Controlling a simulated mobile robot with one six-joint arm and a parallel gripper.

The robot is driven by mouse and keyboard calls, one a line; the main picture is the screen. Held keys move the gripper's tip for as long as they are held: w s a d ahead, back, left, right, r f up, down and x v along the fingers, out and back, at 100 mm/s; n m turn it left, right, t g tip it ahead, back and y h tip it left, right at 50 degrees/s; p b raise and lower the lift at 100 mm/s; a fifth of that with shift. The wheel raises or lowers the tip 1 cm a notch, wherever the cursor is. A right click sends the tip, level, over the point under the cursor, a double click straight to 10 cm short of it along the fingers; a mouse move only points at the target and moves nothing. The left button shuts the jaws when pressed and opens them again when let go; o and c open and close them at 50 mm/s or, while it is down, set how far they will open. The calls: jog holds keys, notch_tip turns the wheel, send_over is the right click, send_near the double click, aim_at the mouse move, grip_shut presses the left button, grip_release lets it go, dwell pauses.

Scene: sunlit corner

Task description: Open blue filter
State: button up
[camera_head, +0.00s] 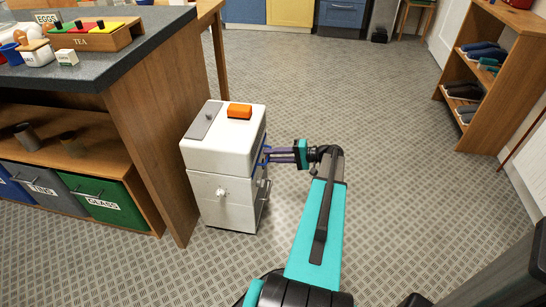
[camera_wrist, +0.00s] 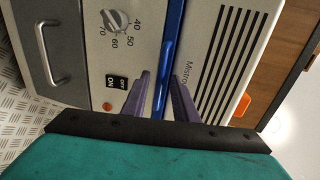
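The blue filter shows in the wrist view as a narrow blue strip (camera_wrist: 173,35) set between two pale panels of a white appliance (camera_head: 224,142). In the head view only a thin bit of blue shows at the appliance's right side. My gripper (camera_head: 270,155) is level with the upper part of that side. In the wrist view its two purple fingers (camera_wrist: 160,74) are apart, with the blue strip running between their tips. Nothing is clearly gripped, and I cannot tell whether the fingers touch the strip.
The appliance's front has a dial (camera_wrist: 118,22), an on/off switch (camera_wrist: 117,83) and a metal handle (camera_wrist: 52,55). An orange block (camera_head: 239,111) lies on top. A counter (camera_head: 130,55) stands at left, a shoe shelf (camera_head: 490,75) at right.

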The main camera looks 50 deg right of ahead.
grip_shut()
dwell(1.4)
